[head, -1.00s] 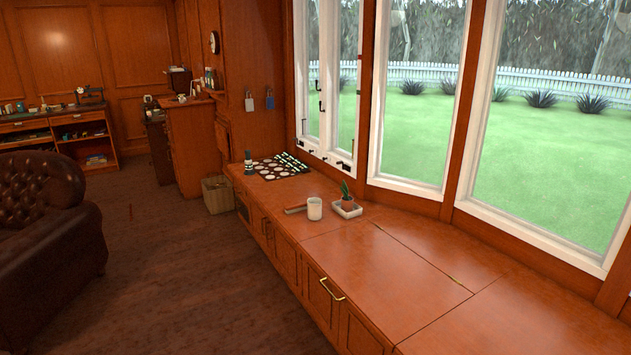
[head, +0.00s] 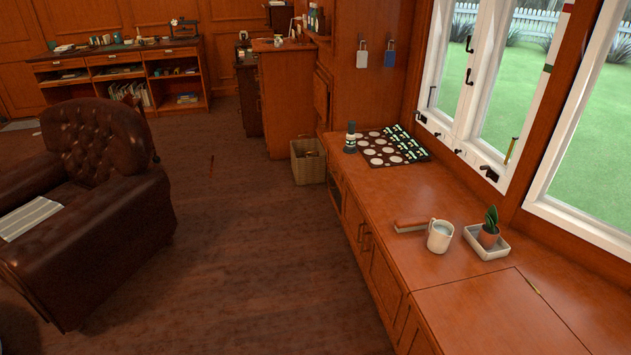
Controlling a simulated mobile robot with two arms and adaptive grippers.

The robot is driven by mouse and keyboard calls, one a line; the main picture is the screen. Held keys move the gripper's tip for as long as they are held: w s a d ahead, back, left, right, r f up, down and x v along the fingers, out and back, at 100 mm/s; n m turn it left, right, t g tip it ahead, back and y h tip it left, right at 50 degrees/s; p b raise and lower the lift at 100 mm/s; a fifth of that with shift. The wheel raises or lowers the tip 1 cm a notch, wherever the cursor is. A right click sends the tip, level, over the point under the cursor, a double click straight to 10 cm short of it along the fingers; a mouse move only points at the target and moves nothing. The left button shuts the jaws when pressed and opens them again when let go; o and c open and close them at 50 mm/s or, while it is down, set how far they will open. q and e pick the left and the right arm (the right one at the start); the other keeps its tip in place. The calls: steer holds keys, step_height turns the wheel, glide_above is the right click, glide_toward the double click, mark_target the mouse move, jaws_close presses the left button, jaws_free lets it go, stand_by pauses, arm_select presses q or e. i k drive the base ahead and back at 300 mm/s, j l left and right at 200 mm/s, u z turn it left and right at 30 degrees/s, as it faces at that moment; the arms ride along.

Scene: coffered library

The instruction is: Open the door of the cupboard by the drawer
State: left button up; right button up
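Neither of my grippers shows in the head view. A low window bench runs along the right, with a row of panelled cupboard doors (head: 385,283) in its front. These doors look shut. Dark upright handles (head: 364,238) show on the bench front near its far part. A wooden cabinet (head: 285,110) stands beyond the bench, with a darker narrow unit (head: 248,95) at its left. The desk (head: 115,68) at the back wall has drawers (head: 110,61) above open shelves. I cannot tell which drawer the task means.
A wicker basket (head: 308,163) stands on the floor by the bench's far end. A brown leather armchair (head: 95,200) fills the left. A mug (head: 440,237), a potted plant (head: 489,232) and a board with discs (head: 385,150) are on the bench top.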

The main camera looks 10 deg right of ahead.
mark_target(355, 223)
steer(key=i+j+z, duration=0.1)
steer(key=i, duration=0.4)
steer(key=i+j+z, duration=0.15)
steer(key=i, duration=0.35)
steer(key=i+j+z, duration=0.1)
steer(key=i, duration=0.4)
steer(key=i+j+z, duration=0.15)
steer(key=i, duration=0.35)
steer(key=j, duration=0.1)
